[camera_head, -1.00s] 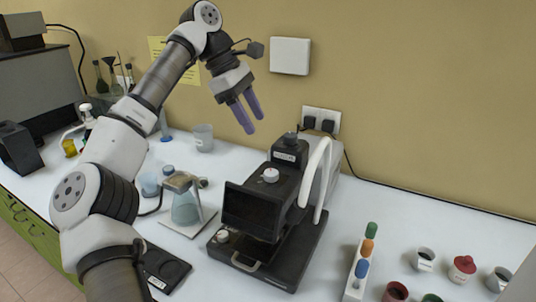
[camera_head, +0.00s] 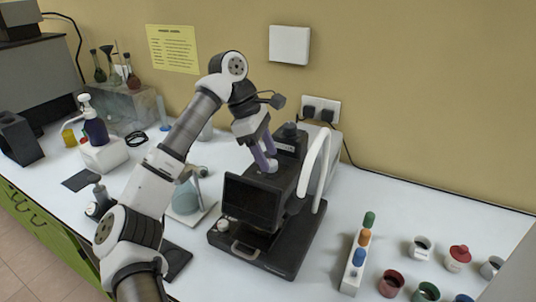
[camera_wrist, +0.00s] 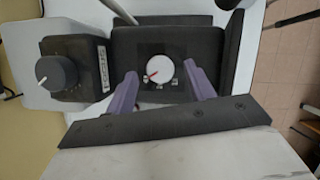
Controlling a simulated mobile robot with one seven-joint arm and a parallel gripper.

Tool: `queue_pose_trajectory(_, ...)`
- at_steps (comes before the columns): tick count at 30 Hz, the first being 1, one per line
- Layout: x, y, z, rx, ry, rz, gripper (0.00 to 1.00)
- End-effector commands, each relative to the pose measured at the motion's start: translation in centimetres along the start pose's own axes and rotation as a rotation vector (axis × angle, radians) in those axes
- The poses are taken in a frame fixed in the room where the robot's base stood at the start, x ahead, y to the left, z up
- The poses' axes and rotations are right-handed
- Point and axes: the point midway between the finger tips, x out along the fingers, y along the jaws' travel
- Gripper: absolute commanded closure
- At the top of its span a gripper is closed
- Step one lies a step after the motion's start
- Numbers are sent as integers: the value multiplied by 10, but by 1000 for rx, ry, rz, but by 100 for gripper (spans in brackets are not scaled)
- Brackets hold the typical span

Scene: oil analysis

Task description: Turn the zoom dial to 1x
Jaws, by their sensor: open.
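The zoom dial (camera_wrist: 160,72) is a white round knob with a red pointer mark on the dark top of the microscope-like device (camera_head: 262,212). In the wrist view its pointer is toward the lower left, and small labels sit below it, too small to read. My gripper (camera_wrist: 163,82) is open, with one purple finger on each side of the dial. I cannot tell whether the fingers touch it. A second, dark knob (camera_wrist: 57,73) is at the left in the wrist view.
A white curved tube (camera_head: 314,175) rises at the device's right side. A flask (camera_head: 186,198) stands left of it, beside my arm. A rack of coloured-cap vials (camera_head: 356,257) and several small cups (camera_head: 391,283) stand at the right.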

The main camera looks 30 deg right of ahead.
Motion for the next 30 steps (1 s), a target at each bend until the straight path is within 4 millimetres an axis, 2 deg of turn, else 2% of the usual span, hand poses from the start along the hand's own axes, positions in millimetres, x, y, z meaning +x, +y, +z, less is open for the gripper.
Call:
queue_pose_trajectory(6,14,0,0,0,-1,0,46)
queue_pose_trajectory(14,15,0,0,-1,0,1,46)
queue_pose_trajectory(17,15,0,0,-1,0,1,57)
queue_pose_trajectory(24,15,0,0,0,0,0,88)
queue_pose_trajectory(30,15,0,0,-10,0,4,90)
